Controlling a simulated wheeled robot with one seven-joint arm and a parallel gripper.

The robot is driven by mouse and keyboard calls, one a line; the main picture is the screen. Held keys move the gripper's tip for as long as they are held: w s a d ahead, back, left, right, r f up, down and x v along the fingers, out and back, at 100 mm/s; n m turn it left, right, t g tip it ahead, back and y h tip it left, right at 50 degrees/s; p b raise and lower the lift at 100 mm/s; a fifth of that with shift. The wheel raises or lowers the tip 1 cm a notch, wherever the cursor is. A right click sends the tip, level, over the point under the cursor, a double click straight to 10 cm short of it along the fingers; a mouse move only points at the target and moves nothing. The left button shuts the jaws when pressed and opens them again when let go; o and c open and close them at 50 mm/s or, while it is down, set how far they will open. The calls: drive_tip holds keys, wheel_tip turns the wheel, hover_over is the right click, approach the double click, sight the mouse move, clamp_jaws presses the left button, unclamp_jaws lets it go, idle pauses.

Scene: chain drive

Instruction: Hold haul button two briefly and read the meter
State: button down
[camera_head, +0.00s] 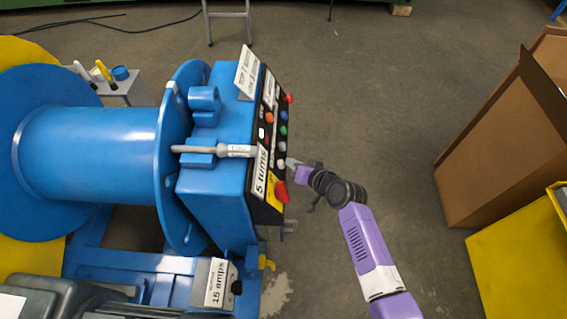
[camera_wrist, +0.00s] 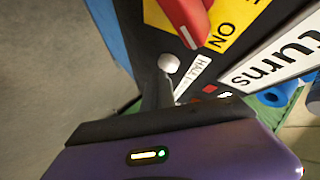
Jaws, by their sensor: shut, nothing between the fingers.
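A blue winch machine (camera_head: 222,150) carries a black control panel with a column of coloured buttons on its right face. Two white buttons sit low in the column, the lower one (camera_head: 281,164) near my gripper (camera_head: 293,163). In the wrist view a white button (camera_wrist: 168,63) stands just past the fingertips of my gripper (camera_wrist: 163,92). Beside it is a label reading "HAUL" (camera_wrist: 192,76); its number is hard to read. My gripper is shut and empty; contact with a button cannot be told. A sign reads "5 turns" (camera_head: 261,172). A grey box reads "15 amps" (camera_head: 216,284).
A red switch handle (camera_head: 281,192) on a yellow "ON" plate sits below the buttons; it also shows in the wrist view (camera_wrist: 187,20). A large blue drum (camera_head: 90,150) is on the left. Cardboard boxes (camera_head: 490,150) stand at right. The floor between is open.

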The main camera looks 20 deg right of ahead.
drive_tip(key=shift+w+a+f, duration=0.1)
drive_tip(key=shift+a+f, duration=0.15)
drive_tip(key=shift+a, duration=0.25)
idle(1.8)
idle(2.0)
drive_tip(key=shift+s+d+r, duration=0.1)
drive_tip(key=shift+d+r, duration=0.15)
drive_tip(key=shift+d, duration=0.2)
drive_tip(key=shift+s+d+r, duration=0.1)
drive_tip(key=shift+d+r, duration=0.1)
drive_tip(key=shift+d, duration=0.2)
drive_tip(key=shift+d, duration=0.1)
drive_tip(key=shift+s+d+r, duration=0.25)
drive_tip(key=shift+d+r, duration=0.1)
drive_tip(key=shift+d, duration=0.35)
drive_tip(key=shift+s+d+r, duration=0.2)
drive_tip(key=shift+d+r, duration=0.2)
drive_tip(key=shift+d, duration=0.25)
drive_tip(key=shift+s+d+r, duration=0.25)
drive_tip(key=shift+d+r, duration=0.1)
drive_tip(key=shift+d, duration=0.35)
